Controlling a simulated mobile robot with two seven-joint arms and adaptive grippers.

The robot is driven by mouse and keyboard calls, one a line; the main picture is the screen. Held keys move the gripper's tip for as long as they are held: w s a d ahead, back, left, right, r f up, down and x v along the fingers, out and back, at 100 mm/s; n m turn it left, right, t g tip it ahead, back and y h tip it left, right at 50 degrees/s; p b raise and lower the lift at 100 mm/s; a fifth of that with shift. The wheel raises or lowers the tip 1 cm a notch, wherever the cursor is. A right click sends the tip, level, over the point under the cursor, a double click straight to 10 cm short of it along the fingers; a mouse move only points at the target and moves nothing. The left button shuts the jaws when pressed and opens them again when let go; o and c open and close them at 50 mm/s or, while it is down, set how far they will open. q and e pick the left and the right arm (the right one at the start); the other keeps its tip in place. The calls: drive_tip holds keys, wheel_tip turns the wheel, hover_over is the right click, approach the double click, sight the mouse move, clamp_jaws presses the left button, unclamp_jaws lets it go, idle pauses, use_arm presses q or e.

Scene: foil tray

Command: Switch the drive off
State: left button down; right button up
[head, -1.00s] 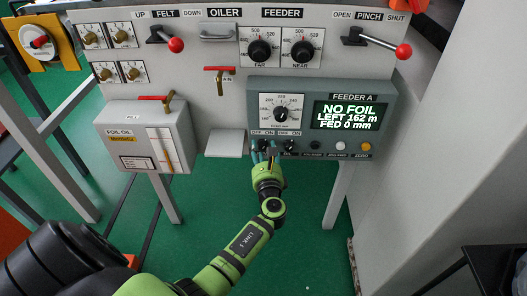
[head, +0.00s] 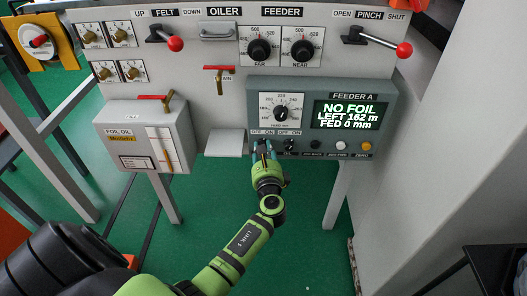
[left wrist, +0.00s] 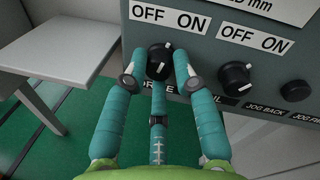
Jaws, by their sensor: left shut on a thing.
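The drive switch is a black rotary knob (left wrist: 159,60) under the left OFF ON label (left wrist: 168,17) on the grey feeder panel. White marks show on the knob, but I cannot tell for sure which way it points. My left gripper (left wrist: 158,75) has its teal fingers around this knob and is shut on it. In the head view the left gripper (head: 265,152) reaches up from below and hides most of the knob. The name under the knob is partly covered by a finger. My right gripper is in neither view.
A second black knob (left wrist: 235,75), marked OIL, sits close to the right, with a dark button (left wrist: 296,91) beyond it. A grey shelf (head: 224,143) juts out on the left. The display (head: 349,115) reads NO FOIL, LEFT 162 m, FED 0 mm.

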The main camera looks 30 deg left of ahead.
use_arm(q)
drive_tip(key=n, duration=0.4)
drive_tip(key=n+h+b, duration=0.1)
drive_tip(key=n, duration=0.2)
drive_tip(key=shift+a+r+n+h, duration=0.1)
drive_tip(key=shift+r+n+h, duration=0.05)
drive_tip(key=shift+n+h, duration=0.2)
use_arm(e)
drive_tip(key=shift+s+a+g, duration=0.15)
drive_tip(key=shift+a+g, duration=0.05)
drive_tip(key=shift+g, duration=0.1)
use_arm(q)
drive_tip(key=shift+n, duration=0.25)
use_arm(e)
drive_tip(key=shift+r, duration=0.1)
use_arm(q)
drive_tip(key=c, duration=1)
unclamp_jaws()
